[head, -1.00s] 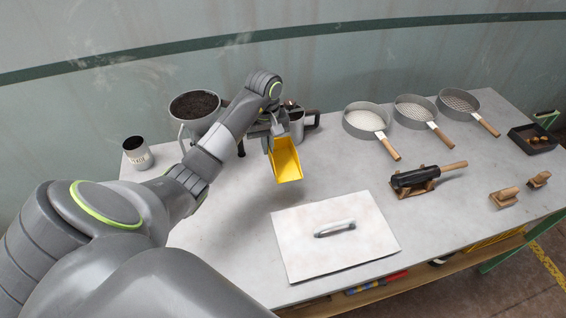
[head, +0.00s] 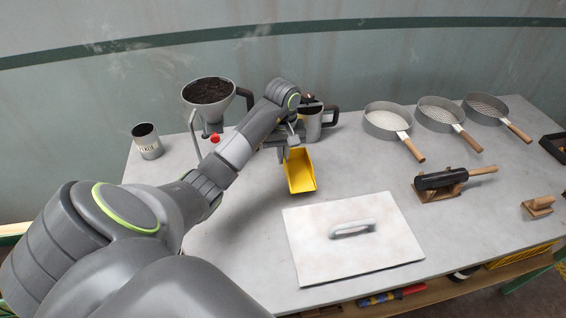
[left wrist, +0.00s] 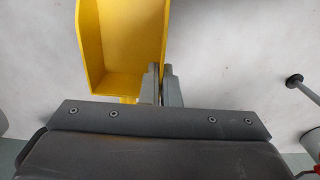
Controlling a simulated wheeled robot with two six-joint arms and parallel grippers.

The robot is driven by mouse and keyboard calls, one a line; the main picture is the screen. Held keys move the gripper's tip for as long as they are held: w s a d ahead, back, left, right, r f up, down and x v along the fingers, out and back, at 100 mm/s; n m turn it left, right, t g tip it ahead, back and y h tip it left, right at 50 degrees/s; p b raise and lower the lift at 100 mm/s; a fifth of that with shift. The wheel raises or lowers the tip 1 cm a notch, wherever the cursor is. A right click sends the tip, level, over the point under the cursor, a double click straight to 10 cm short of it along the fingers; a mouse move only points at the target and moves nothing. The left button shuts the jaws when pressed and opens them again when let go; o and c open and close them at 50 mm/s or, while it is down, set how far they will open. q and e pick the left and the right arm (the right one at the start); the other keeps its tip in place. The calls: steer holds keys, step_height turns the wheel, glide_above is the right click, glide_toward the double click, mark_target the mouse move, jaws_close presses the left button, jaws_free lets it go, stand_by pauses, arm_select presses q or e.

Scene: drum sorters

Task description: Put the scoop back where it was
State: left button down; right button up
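The yellow scoop (head: 300,172) hangs from my left gripper (head: 288,140) above the grey table, left of the metal jug and behind the white board. In the left wrist view the scoop's open tray (left wrist: 122,45) lies left of the fingers (left wrist: 163,85). The fingers are close together at the scoop's edge; the exact grip and the handle are mostly hidden. My right gripper is not in view. No empty holder for the scoop can be made out.
A funnel of dark material (head: 210,92) on a stand and a labelled tin (head: 147,142) stand left. A metal jug (head: 312,125) is close behind the gripper. A white board with a handle (head: 352,255) lies in front. Sieves (head: 383,122) and a black tool on a wooden rest (head: 438,180) are right.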

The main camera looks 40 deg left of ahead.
arm_select(q)
step_height(320, 180, down, 2)
steer(key=shift+f+b, duration=0.1)
steer(key=shift+b, duration=0.2)
steer(key=shift+f, duration=0.25)
steer(key=shift+r, duration=0.1)
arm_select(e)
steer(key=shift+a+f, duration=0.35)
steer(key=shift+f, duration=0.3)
arm_select(q)
steer(key=c, duration=1.7)
jaws_free()
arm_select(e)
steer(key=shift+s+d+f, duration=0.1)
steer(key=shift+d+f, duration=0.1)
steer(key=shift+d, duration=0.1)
